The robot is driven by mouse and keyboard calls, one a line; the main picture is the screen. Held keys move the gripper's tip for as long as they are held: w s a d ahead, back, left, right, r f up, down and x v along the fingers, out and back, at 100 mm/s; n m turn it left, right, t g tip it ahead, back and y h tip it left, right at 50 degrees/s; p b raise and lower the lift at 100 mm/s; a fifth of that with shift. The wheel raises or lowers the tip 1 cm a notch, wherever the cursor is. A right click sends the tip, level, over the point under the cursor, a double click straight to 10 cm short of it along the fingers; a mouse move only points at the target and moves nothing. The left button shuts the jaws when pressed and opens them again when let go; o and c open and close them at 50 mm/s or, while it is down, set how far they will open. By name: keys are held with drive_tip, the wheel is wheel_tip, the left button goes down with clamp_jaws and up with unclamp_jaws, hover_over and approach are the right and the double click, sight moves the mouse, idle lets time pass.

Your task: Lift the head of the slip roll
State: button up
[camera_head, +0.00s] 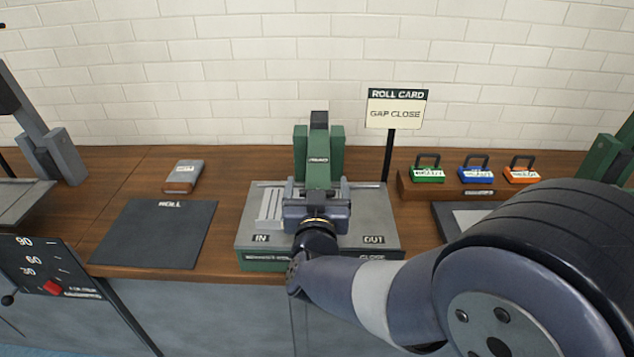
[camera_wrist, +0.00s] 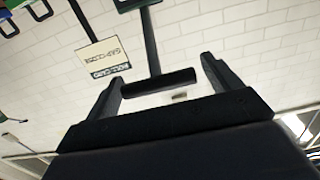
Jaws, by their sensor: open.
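The slip roll stands mid-bench in the head view, with a green upright head (camera_head: 319,165) on a grey base (camera_head: 375,215) marked IN, OUT and CLOSE. My gripper (camera_head: 317,190) is in front of the head and hides its lower part. In the wrist view my gripper (camera_wrist: 162,80) is open, with two dark fingers spread apart. A black T-shaped bar (camera_wrist: 155,82) on a stem shows across the space between the fingertips. I cannot tell whether it touches them or lies beyond them. The jaws look empty.
A card sign (camera_head: 395,108) reading ROLL CARD, GAP CLOSE stands behind the base. A dark ROLL mat (camera_head: 155,235) and a grey block (camera_head: 183,177) lie left. Green, blue and orange handled blocks (camera_head: 475,172) sit right on a wooden rack. A brick wall backs the bench.

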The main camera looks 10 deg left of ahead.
drive_tip(key=shift+w+a, duration=0.1)
drive_tip(key=shift+w, duration=0.4)
drive_tip(key=shift+r, duration=0.1)
drive_tip(key=c, duration=1.4)
